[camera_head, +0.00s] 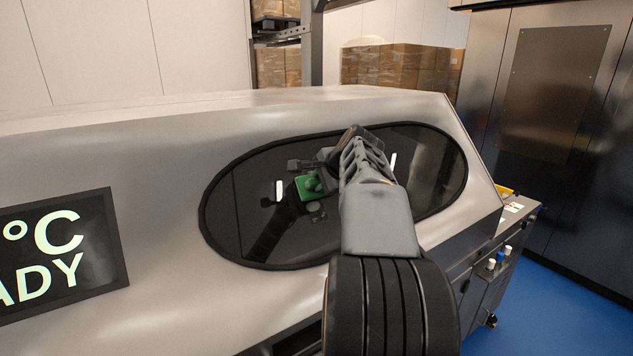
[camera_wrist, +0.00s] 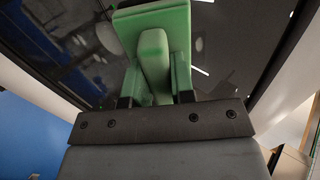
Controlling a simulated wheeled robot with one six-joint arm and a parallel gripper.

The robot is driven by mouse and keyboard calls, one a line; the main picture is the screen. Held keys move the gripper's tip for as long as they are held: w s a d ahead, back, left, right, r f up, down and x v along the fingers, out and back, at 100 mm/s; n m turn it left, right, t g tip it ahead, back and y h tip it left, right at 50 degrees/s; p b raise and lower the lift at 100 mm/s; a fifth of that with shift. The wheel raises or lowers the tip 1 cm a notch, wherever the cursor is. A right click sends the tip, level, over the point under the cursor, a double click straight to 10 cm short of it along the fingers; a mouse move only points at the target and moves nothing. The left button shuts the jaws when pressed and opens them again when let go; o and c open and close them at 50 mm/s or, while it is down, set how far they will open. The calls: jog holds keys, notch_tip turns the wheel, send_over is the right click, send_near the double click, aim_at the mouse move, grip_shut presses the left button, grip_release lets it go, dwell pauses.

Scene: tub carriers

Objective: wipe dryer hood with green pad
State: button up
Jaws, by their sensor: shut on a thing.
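The dryer hood (camera_head: 170,160) is a large silver-grey sloped casing with a dark oval window (camera_head: 240,220) in a black rim. My gripper (camera_wrist: 156,88) is shut on that handle. The pad's face is turned to the dark glass, which reflects the arm. I cannot tell whether the pad touches the glass. My arm hides part of the window's right half.
A display (camera_head: 60,250) with bright lettering sits on the hood at the left. A cart (camera_head: 485,275) with small bottles stands at the right on the blue floor (camera_head: 560,310). Cardboard boxes (camera_head: 400,65) are stacked behind the hood. A dark metal cabinet (camera_head: 560,130) stands at the right.

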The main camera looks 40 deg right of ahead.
jog(key=shift+s+d+p, duration=0.25)
jog(key=shift+d+p, duration=0.35)
jog(key=shift+d, duration=1.1)
jog(key=shift+s+d+p, duration=0.2)
jog(key=shift+d+p, duration=0.35)
jog(key=shift+d, duration=1.15)
jog(key=shift+p+v, duration=0.6)
jog(key=shift+v, duration=2.4)
jog(key=shift+r, duration=0.1)
jog(key=v, duration=0.2)
jog(key=shift+s+r, duration=0.25)
jog(key=shift+s, duration=0.1)
